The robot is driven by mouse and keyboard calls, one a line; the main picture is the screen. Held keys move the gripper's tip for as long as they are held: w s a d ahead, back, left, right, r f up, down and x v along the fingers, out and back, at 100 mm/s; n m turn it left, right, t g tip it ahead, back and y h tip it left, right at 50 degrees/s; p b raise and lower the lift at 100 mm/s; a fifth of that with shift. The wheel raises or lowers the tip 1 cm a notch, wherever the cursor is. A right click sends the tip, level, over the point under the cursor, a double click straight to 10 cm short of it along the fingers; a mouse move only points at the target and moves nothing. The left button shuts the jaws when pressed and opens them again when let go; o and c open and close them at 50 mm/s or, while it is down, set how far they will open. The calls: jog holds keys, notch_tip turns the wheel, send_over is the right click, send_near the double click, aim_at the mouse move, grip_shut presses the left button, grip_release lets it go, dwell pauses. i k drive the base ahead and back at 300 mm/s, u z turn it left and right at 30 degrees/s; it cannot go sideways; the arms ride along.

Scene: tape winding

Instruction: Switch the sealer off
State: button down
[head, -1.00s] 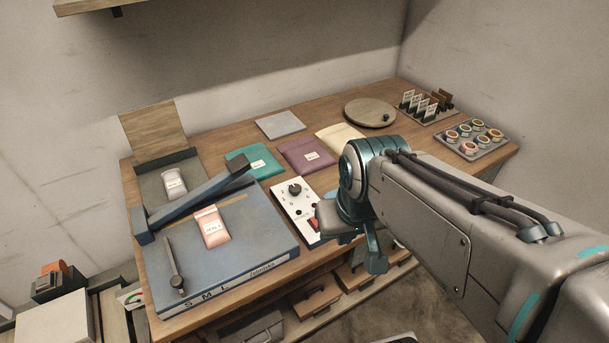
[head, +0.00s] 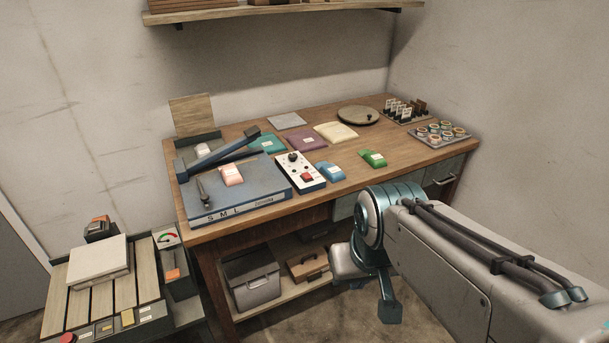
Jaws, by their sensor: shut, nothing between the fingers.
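The sealer (head: 265,200) is a blue flat unit marked S M L on its front edge, with a blue arm (head: 225,150) raised at an angle across it. A white control panel (head: 318,185) stands at its right side, with a black dial (head: 293,156) and a red switch (head: 307,177). I cannot tell the switch's position at this size. A pink pouch (head: 232,175) lies on the sealer. My gripper (head: 389,312) is shut and empty, hanging low in front of the table, below and to the right of the panel and apart from it.
Blue (head: 330,172) and green (head: 372,158) pouches lie right of the panel; teal, purple and cream ones lie behind. A round board (head: 358,115), card rack and tray of rolls (head: 442,134) sit at the far right. A slatted cart (head: 105,285) stands at left.

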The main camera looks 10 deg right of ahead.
aim_at(306, 176)
jog(key=z, duration=0.6)
jog(key=i, duration=1.45)
jog(key=u, duration=0.65)
